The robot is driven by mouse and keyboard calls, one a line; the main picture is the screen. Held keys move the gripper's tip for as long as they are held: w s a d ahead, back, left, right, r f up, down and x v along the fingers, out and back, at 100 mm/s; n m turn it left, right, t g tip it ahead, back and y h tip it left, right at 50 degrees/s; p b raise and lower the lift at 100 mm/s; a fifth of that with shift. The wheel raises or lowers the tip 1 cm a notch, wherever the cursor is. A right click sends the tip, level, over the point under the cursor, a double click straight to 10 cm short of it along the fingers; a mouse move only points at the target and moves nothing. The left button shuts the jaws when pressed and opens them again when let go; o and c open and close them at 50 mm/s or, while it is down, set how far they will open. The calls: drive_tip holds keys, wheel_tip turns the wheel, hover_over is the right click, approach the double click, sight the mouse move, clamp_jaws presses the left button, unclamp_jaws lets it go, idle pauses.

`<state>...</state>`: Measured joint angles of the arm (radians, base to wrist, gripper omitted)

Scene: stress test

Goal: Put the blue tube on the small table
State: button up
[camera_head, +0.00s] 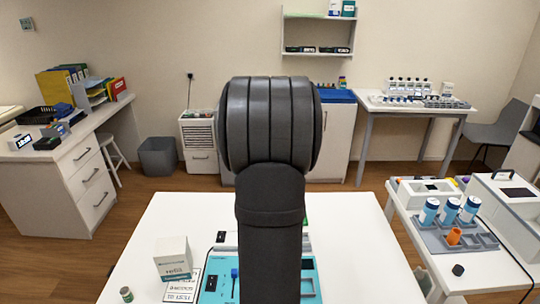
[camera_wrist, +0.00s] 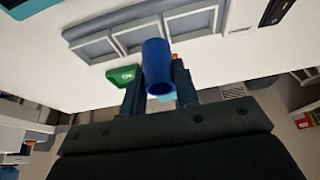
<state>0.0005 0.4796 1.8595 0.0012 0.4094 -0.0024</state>
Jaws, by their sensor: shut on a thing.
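My gripper (camera_wrist: 160,92) shows in the wrist view, shut on a dark blue tube (camera_wrist: 158,66). The tube is between the two fingers, with its open round end facing the camera. In the head view my own arm fills the middle and hides the gripper and the held tube. A white table (camera_head: 365,250) stands in front of me. Another white table (camera_head: 425,260) stands at the right, with equipment on it. I cannot tell which is the small table.
A teal tray (camera_head: 212,290), a white box (camera_head: 173,258) and a small jar (camera_head: 127,294) sit on the front table. The front table's right part is clear.

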wheel_tip(320, 180, up, 14)
drive_tip(key=w+d+r+m+h, duration=0.1)
drive_tip(key=w+d+m, duration=0.3)
drive_tip(key=d, duration=1)
drive_tip(key=w+d+r+m+h, duration=0.1)
drive_tip(key=w+d, duration=0.4)
drive_tip(key=d, duration=0.8)
drive_tip(key=s+d+m+g+h, duration=0.1)
drive_tip(key=s+d+m, duration=0.1)
drive_tip(key=d, duration=1)
drive_tip(key=s+d+m+g, duration=0.1)
drive_tip(key=s+d+m, duration=0.15)
drive_tip(key=d, duration=0.95)
drive_tip(key=s+d+f+m+h, duration=0.1)
drive_tip(key=s+d+m, duration=0.1)
drive_tip(key=s+d, duration=0.55)
drive_tip(key=s+d+f+m, duration=0.15)
drive_tip(key=s+d, duration=0.35)
drive_tip(key=d, duration=0.6)
drive_tip(key=shift+m+g, duration=0.3)
drive_tip(key=shift+g, duration=0.1)
drive_tip(key=shift+w+f, duration=0.1)
drive_tip(key=shift+f, duration=5.6)
drive_tip(key=shift+f, duration=0.25)
